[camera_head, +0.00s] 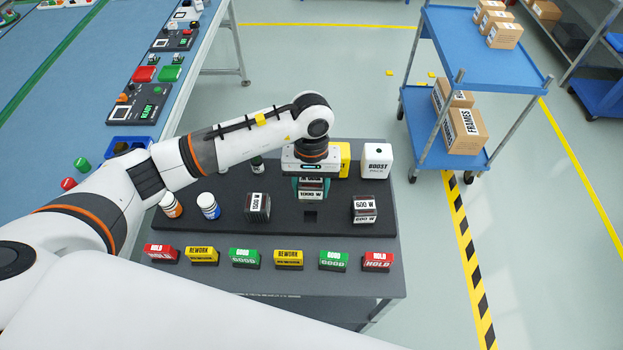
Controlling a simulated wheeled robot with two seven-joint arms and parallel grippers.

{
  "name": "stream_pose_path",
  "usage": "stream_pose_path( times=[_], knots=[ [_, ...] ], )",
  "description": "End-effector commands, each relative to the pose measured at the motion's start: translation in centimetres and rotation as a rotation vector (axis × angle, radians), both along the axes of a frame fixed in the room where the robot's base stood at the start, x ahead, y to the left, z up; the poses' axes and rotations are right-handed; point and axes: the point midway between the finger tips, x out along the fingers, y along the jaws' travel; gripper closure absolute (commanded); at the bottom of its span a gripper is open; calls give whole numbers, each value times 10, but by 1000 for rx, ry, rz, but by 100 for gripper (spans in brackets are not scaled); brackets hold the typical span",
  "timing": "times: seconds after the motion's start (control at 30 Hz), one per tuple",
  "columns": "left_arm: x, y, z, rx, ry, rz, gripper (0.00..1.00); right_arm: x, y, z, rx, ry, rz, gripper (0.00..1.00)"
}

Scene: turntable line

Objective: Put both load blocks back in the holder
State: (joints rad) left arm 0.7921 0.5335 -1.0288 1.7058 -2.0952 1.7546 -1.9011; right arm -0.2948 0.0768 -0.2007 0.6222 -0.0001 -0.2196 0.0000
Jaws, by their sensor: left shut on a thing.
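My left gripper (311,188) is shut on a dark load block with a white "1000 W" label (311,195). It holds the block upright at the black holder (285,221), just behind a square opening (310,215); the block's underside and any contact are hard to tell. A dark "1500 W" block (257,207) stands to the left in the holder. A "600 W" block (364,209) stands to the right. My right gripper is not in view.
A white "BOOST" block (376,160) and a yellow block (345,159) stand behind. Two white bottles (208,206) (171,206) stand left. Several coloured label blocks (288,258) line the front. A blue cart (481,60) stands back right.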

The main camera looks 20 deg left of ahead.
Motion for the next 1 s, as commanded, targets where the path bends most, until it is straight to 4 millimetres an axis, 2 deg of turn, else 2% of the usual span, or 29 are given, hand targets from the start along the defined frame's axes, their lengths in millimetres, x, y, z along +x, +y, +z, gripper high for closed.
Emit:
stream_pose_path(
  times=[0.23,0.67,0.7,1.0],
  knots=[
    [0,-1,-15,-2,0,-2,91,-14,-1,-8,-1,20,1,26],
    [0,-1,-56,-2,-1,-2,91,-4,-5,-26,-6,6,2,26],
    [1,0,-62,-2,-3,-3,91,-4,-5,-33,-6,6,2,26],
    [0,-1,-74,-2,-2,-2,91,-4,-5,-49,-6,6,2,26]
  ],
)
